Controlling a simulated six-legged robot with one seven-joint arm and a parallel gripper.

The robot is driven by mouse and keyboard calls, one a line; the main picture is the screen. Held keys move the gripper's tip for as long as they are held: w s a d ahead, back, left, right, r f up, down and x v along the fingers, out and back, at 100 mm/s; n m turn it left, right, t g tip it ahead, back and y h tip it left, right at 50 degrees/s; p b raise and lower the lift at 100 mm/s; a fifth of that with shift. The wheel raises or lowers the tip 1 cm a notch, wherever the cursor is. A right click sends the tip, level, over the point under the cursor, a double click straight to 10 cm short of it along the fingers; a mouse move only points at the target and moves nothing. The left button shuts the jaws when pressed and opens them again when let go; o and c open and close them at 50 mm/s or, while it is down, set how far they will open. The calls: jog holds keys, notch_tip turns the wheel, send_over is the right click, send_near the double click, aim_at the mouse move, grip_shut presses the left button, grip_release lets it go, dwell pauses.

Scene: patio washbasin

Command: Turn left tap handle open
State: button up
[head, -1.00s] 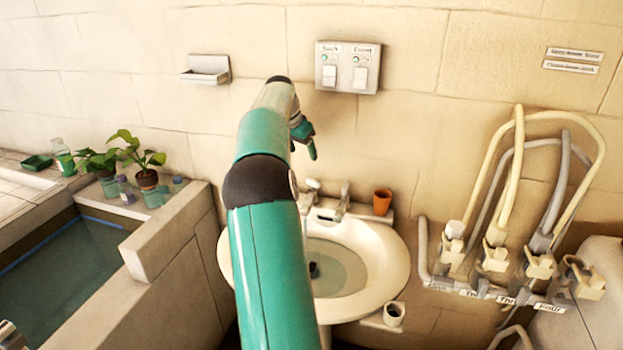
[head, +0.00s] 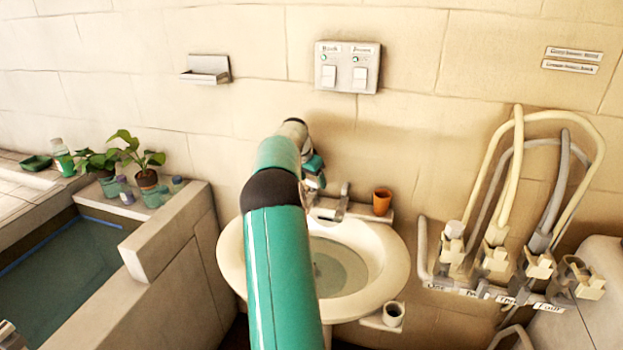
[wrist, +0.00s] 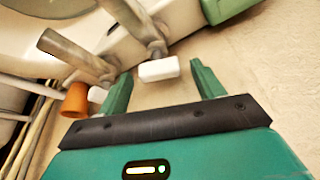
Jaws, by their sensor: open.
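The left tap's white handle (wrist: 158,70) shows in the wrist view between the tips of my gripper (wrist: 161,72). Its grey metal body (wrist: 142,28) runs up from it. The gripper's two green fingers are apart, one on each side of the handle, with a visible gap to it on the right. I cannot tell whether the left finger touches. In the head view my gripper (head: 313,175) is over the back left of the basin (head: 385,262) and largely hides the left tap.
The right tap (head: 343,199) stands beside it, with an orange cup (head: 381,201) further right. The wall (head: 230,130) is close behind. A switch box (head: 347,67) is above. Pipes and hoses (head: 497,232) are at the right; a stone trough (head: 60,262) is at the left.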

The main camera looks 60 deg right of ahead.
jog(key=c, duration=1)
jog(key=shift+s+n+t, duration=0.1)
jog(key=shift+n+t, duration=0.8)
jog(key=shift+n, duration=1.4)
jog(key=o, duration=1)
jog(key=w+v, duration=0.1)
jog(key=v, duration=1.3)
jog(key=shift+s, duration=0.45)
